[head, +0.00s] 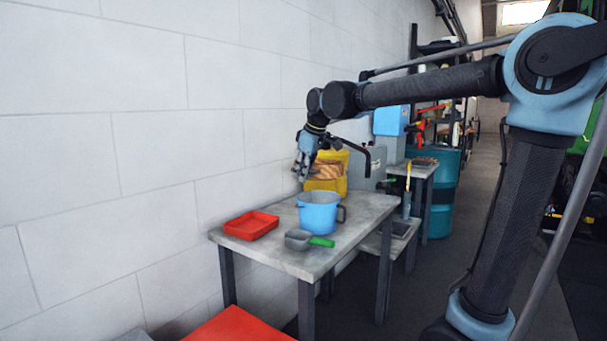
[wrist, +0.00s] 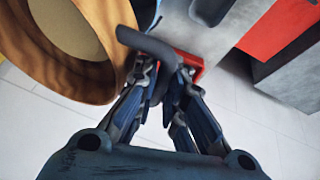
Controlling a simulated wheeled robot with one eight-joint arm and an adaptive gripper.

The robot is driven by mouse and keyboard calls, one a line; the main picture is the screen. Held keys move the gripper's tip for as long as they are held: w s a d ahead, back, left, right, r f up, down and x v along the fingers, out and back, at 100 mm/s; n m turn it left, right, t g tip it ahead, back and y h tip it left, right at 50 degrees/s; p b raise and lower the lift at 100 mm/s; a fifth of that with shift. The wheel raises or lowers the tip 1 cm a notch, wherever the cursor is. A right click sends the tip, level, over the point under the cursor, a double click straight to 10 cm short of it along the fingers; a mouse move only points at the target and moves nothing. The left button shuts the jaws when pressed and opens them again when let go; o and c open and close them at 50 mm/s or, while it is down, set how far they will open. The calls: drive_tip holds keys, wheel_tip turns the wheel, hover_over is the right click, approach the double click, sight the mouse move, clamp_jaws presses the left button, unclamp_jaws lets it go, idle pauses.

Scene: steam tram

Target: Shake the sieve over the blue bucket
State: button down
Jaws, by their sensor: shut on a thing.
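The blue bucket (head: 319,214) stands upright on the grey table, with a dark handle on its right side. The sieve (head: 327,170) has a brown wooden rim and shows just above the bucket in the head view. In the wrist view the sieve (wrist: 110,45) fills the upper left, its round tan inside partly in view. My gripper (head: 302,168) is at the sieve's left side. In the wrist view my gripper (wrist: 168,75) is shut on the sieve's dark grey handle.
A red tray (head: 251,225) and a grey scoop with a green handle (head: 299,239) share the table (head: 345,247). A yellow container (head: 341,183) is behind the sieve. The white wall is close on the left. A red surface (head: 240,325) is in front.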

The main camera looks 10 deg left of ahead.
wheel_tip(320, 180, down, 6)
idle(1.6)
drive_tip(key=shift+w+f, duration=0.1)
drive_tip(key=shift+f, duration=0.05)
idle(0.5)
wheel_tip(320, 180, up, 6)
drive_tip(key=shift+w+d, duration=0.3)
idle(4.3)
idle(0.6)
